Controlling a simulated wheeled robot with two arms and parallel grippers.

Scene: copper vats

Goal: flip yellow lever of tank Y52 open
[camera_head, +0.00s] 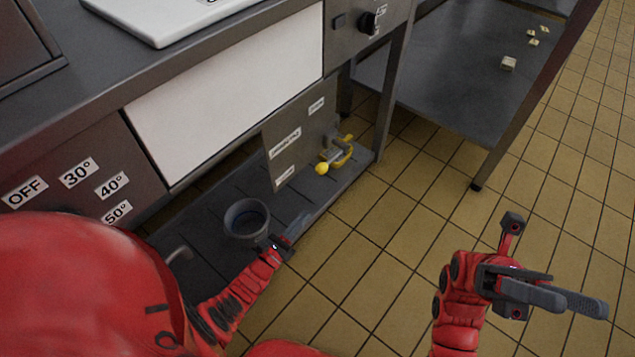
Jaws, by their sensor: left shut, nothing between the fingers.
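A valve with a yellow lever (342,158) and a round yellow knob (321,169) sits low under the counter, beside a grey panel with small white labels. I cannot read a Y52 mark. My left gripper (297,228) is shut and empty, below and to the left of the lever in the picture, apart from it, near the front edge of the low dark shelf. My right gripper (585,304) is over the tiled floor at the lower right, far from the lever. Its fingers overlap in this view, so their gap is unclear.
A grey round cup-like container (246,218) stands on the low shelf (215,193), left of my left gripper. A counter (225,42) overhangs the lever. A dark metal table (450,75) with small items stands at the upper right. The tiled floor (400,220) between is clear.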

